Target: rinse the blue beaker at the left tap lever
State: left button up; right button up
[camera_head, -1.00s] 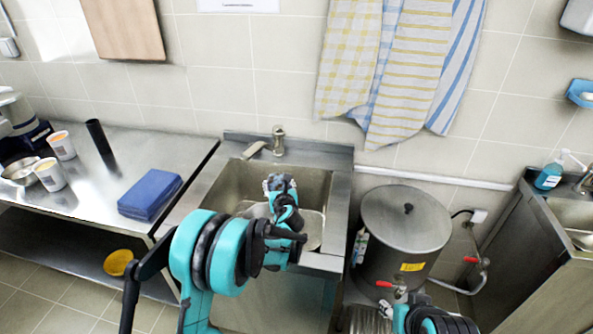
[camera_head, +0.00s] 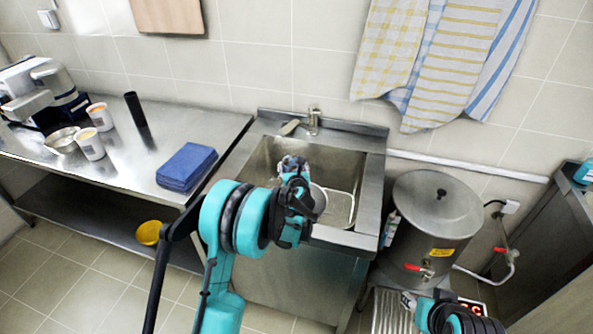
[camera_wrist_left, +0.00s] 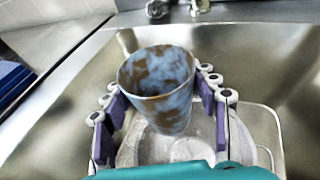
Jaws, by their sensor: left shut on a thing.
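The blue beaker (camera_wrist_left: 158,88) with brown stains is upright in the left wrist view, between the purple finger pads of my left gripper (camera_wrist_left: 162,105), which is shut on it. In the head view my left gripper (camera_head: 293,168) is over the sink basin, and the wrist mostly hides the beaker. The tap (camera_head: 313,120) with its lever (camera_head: 290,127) stands on the back rim of the sink (camera_head: 262,160), beyond the gripper. My right gripper (camera_head: 408,300) shows only partly at the bottom; its fingers are unclear.
A round pale dish or pot (camera_wrist_left: 180,148) lies in the basin below the beaker. A large steel boiler (camera_head: 437,215) with a red-handled tap stands right of the sink. Left is a steel table (camera_head: 185,130) with blue cloths (camera_head: 187,166), a black cylinder (camera_head: 135,108) and cups.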

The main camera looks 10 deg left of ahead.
aim_at(286, 163)
pick_arm(q)
jog(key=w+a, duration=0.2)
jog(key=w+a+f, duration=0.1)
jog(key=w, duration=0.1)
jog(key=shift+a+f, duration=0.1)
jog(key=shift+a, duration=0.3)
jog(key=shift+w+a+f+b, duration=0.25)
jog(key=shift+w+a+b, duration=0.2)
jog(key=shift+w+a, duration=0.5)
pick_arm(e)
jog(key=shift+f, duration=0.45)
jog(key=shift+c, duration=0.3)
